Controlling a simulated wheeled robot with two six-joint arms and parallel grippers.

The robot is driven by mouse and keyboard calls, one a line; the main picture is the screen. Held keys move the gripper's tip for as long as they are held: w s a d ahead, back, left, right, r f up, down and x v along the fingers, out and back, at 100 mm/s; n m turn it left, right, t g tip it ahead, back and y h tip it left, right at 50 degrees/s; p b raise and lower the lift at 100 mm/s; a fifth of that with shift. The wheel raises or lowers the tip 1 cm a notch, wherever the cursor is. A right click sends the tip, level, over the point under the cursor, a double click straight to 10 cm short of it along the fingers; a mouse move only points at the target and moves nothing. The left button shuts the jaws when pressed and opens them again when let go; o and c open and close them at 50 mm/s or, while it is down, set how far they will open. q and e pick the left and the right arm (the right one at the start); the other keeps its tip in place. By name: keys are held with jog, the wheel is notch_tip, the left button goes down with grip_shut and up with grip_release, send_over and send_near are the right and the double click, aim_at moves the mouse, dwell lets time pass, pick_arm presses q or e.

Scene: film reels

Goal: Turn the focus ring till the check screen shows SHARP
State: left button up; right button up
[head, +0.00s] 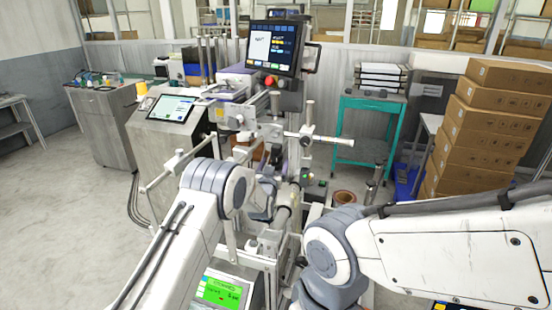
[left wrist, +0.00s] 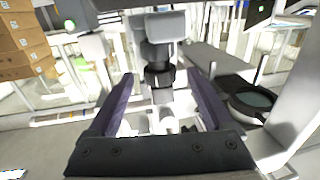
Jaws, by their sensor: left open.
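In the left wrist view a grey, stepped lens barrel with a black focus ring (left wrist: 159,76) hangs upright. My left gripper (left wrist: 161,84) is open, with one dark purple finger on each side of the ring. A gap shows between each finger and the ring, so I see no grip. In the head view my left arm reaches into the machine, and its gripper (head: 264,208) is partly hidden among grey parts. A dark monitor (head: 275,47) stands above the machine, and a green-lit display (head: 221,291) shows low down. I cannot read either, nor tell which is the check screen. My right gripper is out of view.
A tilted tablet (head: 171,108) stands on a grey cabinet at left. A teal cart (head: 362,130) and stacked cardboard boxes (head: 480,135) stand at right. In the left wrist view a round dark-rimmed part (left wrist: 252,99) lies right of the fingers. Open floor lies at far left.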

pick_arm(q)
jog(key=shift+w+d, duration=0.2)
jog(key=shift+w, duration=1.05)
grip_shut()
jog(key=shift+d+f+n+y+b, duration=0.15)
jog(key=shift+d+n+y+b, duration=0.15)
jog(key=shift+n+y+b, duration=0.6)
jog(key=shift+r+n+y+b, duration=0.2)
jog(key=shift+n+y+b, duration=0.45)
jog(key=shift+y, duration=0.95)
grip_release()
